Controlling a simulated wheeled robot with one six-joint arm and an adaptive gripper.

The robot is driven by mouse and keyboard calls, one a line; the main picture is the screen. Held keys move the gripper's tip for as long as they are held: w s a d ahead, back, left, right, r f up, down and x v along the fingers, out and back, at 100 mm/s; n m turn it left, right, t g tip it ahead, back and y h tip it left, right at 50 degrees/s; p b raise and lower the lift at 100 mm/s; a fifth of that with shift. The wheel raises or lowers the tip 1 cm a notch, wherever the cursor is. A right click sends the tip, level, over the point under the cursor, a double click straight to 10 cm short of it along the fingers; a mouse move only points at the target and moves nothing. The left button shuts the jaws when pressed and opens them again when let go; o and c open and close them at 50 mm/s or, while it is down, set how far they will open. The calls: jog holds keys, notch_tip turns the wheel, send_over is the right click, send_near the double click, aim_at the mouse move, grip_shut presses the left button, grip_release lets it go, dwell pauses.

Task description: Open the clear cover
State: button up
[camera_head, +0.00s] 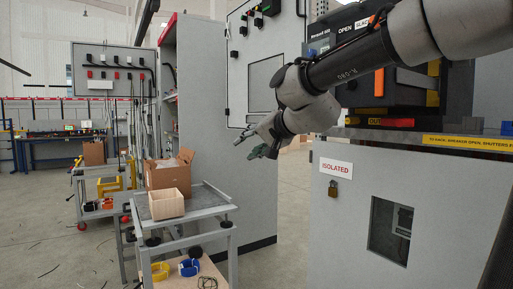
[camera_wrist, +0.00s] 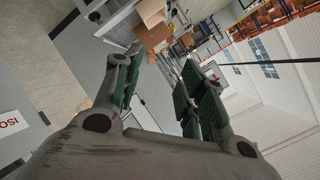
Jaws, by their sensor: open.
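I cannot make out a clear cover for certain in either view. A grey cabinet door (camera_head: 237,75) in the head view carries black switches and a dark-framed rectangular panel (camera_head: 265,88); I cannot tell whether that panel is clear. My gripper (camera_head: 256,143) is at the end of the arm, in front of the tall grey cabinet and left of the cabinet marked ISOLATED. In the wrist view my gripper (camera_wrist: 160,78) shows its green-padded fingers spread apart with nothing between them.
The ISOLATED cabinet (camera_head: 335,215) has a padlock (camera_head: 333,189) and a dark window (camera_head: 391,230). A cart (camera_head: 213,202) holds a wooden box (camera_head: 166,204) and a cardboard box (camera_head: 170,172). Floor between the cart and the ISOLATED cabinet looks clear.

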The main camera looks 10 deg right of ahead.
jog(key=shift+s+d+f, duration=0.2)
jog(key=shift+s+f, duration=0.15)
jog(key=shift+s, duration=0.05)
